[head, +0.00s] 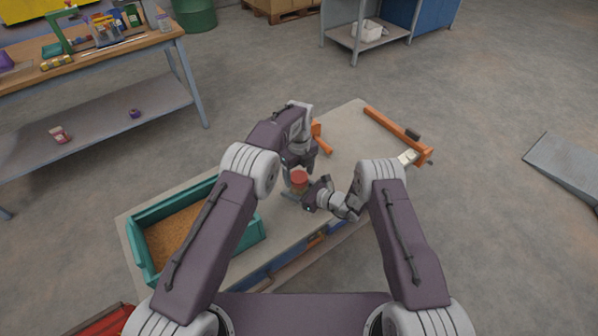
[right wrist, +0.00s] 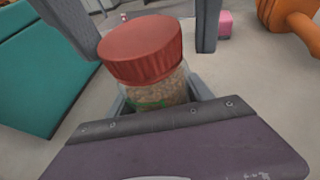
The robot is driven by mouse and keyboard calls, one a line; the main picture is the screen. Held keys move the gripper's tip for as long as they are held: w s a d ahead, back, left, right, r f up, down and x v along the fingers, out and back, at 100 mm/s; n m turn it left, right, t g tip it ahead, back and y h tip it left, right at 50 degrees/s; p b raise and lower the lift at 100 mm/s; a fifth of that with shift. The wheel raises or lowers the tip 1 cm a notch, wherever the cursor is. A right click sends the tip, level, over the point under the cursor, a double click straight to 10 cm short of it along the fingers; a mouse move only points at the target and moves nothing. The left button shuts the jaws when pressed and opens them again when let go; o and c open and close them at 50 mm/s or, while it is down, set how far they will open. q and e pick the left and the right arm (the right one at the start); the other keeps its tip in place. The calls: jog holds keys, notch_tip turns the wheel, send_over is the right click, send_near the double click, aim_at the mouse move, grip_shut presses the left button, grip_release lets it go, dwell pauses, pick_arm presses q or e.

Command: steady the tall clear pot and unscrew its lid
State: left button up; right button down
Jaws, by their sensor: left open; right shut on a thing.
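The tall clear pot (right wrist: 160,92) has a ribbed red lid (right wrist: 140,45) on top and pale grainy contents. In the head view the red lid (head: 299,176) shows on the pot, which stands upright on the workbench (head: 345,125). My right gripper (head: 300,193) is shut on the pot's body from the right, below the lid. My left gripper (head: 299,164) is open just above and behind the lid, its fingers pointing down. Its fingers also show at the sides of the lid in the right wrist view. Whether they touch the lid I cannot tell.
A teal tray (head: 138,252) of brown grain stands left on the workbench. An orange tool (head: 320,137) lies behind my left gripper, and a long orange bar device (head: 398,131) lies at the far right. A pink block (right wrist: 225,24) shows in the right wrist view.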

pick_arm(q)
jog(key=c, duration=1.4)
jog(key=n, duration=0.7)
jog(key=shift+c, duration=0.4)
jog(key=n, duration=1.2)
jog(key=shift+n, duration=0.3)
jog(key=n, duration=0.6)
jog(key=shift+r+n, duration=0.1)
jog(key=shift+n, duration=0.2)
jog(key=n, duration=0.9)
jog(key=shift+n, duration=0.3)
jog(key=n, duration=0.7)
